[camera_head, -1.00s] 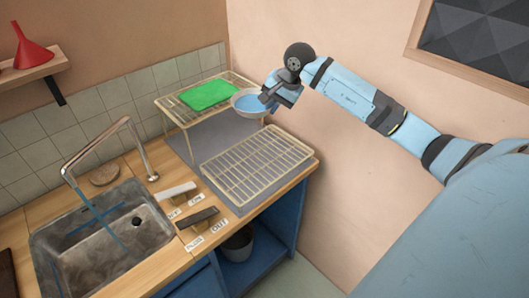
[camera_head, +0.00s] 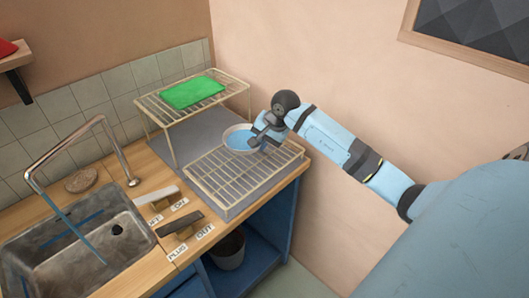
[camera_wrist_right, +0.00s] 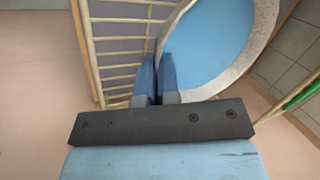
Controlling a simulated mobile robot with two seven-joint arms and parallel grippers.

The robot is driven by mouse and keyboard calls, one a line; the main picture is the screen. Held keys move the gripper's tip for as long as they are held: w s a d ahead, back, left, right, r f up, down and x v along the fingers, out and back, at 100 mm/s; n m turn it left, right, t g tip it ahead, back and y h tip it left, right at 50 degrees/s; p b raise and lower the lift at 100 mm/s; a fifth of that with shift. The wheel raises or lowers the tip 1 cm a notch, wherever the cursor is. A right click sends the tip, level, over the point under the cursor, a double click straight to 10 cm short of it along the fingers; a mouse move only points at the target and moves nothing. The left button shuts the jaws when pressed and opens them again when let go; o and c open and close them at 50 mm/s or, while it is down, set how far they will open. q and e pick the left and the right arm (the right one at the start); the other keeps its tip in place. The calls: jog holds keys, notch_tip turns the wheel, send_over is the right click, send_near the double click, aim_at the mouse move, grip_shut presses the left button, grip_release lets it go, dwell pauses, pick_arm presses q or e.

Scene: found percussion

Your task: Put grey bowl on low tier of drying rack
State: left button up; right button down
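The grey bowl (camera_head: 239,139), with a blue inside, is at the back right of the low tier of the drying rack (camera_head: 219,178), in front of the high tier (camera_head: 160,108). My right gripper (camera_head: 256,141) is at the bowl's right rim. In the right wrist view the bowl (camera_wrist_right: 217,40) fills the upper right, and the fingers of my right gripper (camera_wrist_right: 157,75) are close together at its rim, with the rim seeming to pass between them. Whether the bowl touches the low tier's wires cannot be told. My left gripper is not in view.
A green board (camera_head: 193,93) lies on the high tier. The sink (camera_head: 85,243) with its tall faucet (camera_head: 100,130) is at left. Two handles, one white (camera_head: 156,195) and one dark (camera_head: 180,223), lie by the sink. The low tier's front is clear.

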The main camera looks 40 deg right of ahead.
notch_tip(320, 180, down, 4)
jog(key=shift+s+a+r+b, duration=0.1)
jog(key=shift+a+b, duration=0.05)
jog(key=shift+b, duration=0.7)
jog(key=shift+f, duration=0.35)
jog(key=shift+d, duration=0.2)
jog(key=shift+r, duration=0.1)
jog(key=shift+a, duration=0.1)
jog(key=c, duration=1.4)
grip_release()
jog(key=shift+f, duration=0.2)
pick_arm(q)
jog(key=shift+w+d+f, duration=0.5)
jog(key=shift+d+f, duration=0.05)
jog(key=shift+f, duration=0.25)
pick_arm(e)
jog(key=shift+o, duration=0.2)
